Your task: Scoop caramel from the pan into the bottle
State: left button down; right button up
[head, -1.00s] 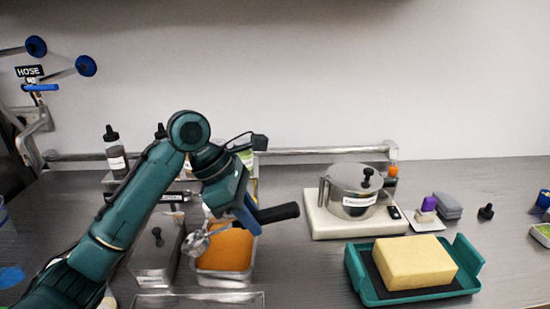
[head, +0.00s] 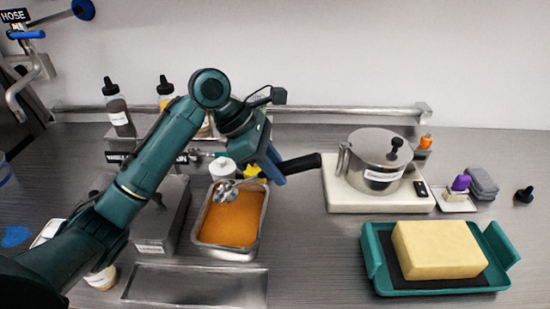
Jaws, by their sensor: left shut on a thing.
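My left gripper (head: 270,165) is shut on the black handle (head: 297,165) of a metal scoop. The scoop's head (head: 226,191) hangs over the far part of a steel pan (head: 203,247) filled with orange caramel (head: 232,225). I cannot tell whether the scoop touches the caramel or holds any. Squeeze bottles stand at the back left: a dark one (head: 119,115) with a black cap, and an amber one (head: 166,92) partly behind my arm. A white-lidded container (head: 222,168) sits just behind the pan. My right gripper is not in view.
A lidded pot (head: 380,155) stands on a white hot plate (head: 345,195). A teal tray (head: 372,262) holds a yellow block (head: 438,250). A lidded steel container (head: 157,236) flanks the pan on the left. An empty steel tray (head: 195,284) lies in front. A rail (head: 350,112) runs behind.

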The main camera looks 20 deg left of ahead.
pick_arm(q)
jog(key=shift+s+a+f, duration=0.1)
jog(key=shift+a+f, duration=0.35)
jog(key=shift+f, duration=0.55)
jog(key=shift+s+a+f, duration=0.1)
jog(key=shift+a+f, duration=0.4)
jog(key=shift+f, duration=0.5)
jog(key=shift+a+f, duration=0.45)
jog(key=shift+f, duration=0.55)
jog(key=shift+y, duration=0.5)
jog(key=shift+w+d+r, duration=0.1)
jog(key=shift+d+r, duration=0.15)
jog(key=shift+r, duration=0.4)
jog(key=shift+d+r, duration=0.3)
jog(key=shift+r, duration=0.3)
jog(key=shift+w+d+r, duration=0.1)
jog(key=shift+d+r, duration=0.15)
jog(key=shift+r, duration=0.4)
jog(key=shift+d+r, duration=0.2)
jog(key=shift+w+d+f+g+y, duration=0.1)
jog(key=shift+d+f+g+y, duration=0.1)
jog(key=shift+d+y, duration=0.6)
jog(key=shift+w+d+f+g+y, duration=0.1)
jog(key=shift+d+g+y, duration=0.15)
jog(key=shift+y, duration=0.95)
jog(key=shift+s, duration=0.1)
